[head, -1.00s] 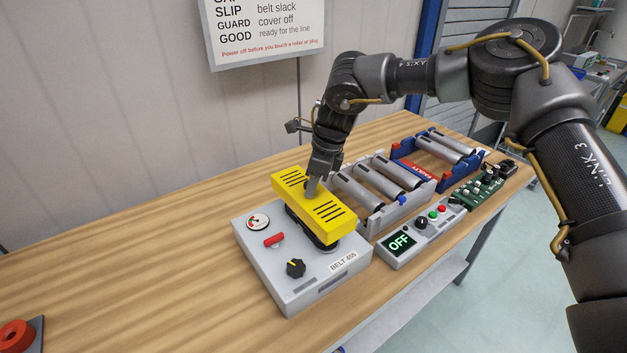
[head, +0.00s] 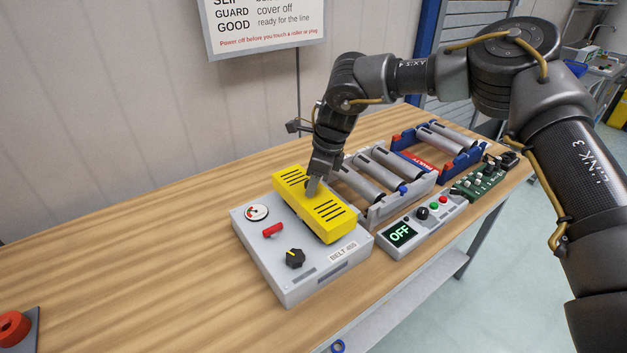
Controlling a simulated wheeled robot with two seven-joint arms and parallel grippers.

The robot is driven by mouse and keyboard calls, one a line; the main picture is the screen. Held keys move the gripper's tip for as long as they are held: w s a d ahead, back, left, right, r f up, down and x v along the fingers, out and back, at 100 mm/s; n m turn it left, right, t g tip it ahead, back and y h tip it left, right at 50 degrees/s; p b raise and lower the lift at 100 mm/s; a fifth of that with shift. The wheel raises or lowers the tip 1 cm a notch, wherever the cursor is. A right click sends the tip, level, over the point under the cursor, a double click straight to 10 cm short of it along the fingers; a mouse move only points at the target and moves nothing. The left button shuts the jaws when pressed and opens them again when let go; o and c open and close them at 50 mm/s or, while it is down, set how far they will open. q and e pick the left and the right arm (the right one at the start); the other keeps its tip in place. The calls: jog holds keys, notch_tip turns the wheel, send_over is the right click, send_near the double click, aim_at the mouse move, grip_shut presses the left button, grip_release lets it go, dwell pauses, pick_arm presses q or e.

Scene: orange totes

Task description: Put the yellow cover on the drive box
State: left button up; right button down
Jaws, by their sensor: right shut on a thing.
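The yellow cover (head: 331,218), with black slots on its top, sits over the back right part of the grey drive box (head: 288,281). It looks level and down against the box top; the black belt parts under it are hidden. My right gripper (head: 313,190) reaches down from above and is shut on the cover near the middle of its top. The box top also shows a gauge (head: 256,212), a red lever (head: 272,230) and a black knob (head: 295,258). My left gripper is not in view.
A grey roller frame (head: 388,207) stands right behind the box, with a blue roller frame (head: 466,161) marked as faulty beyond. A control panel (head: 402,234) reading OFF is at the right. The left tabletop is clear.

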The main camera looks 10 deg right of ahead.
jog(key=shift+f+b, duration=0.75)
jog(key=shift+f, duration=1)
jog(key=shift+f, duration=0.25)
jog(key=c, duration=1)
grip_release()
jog(key=shift+c, duration=0.2)
jog(key=b+v, duration=0.2)
jog(key=v, duration=0.9)
jog(key=shift+f, duration=0.1)
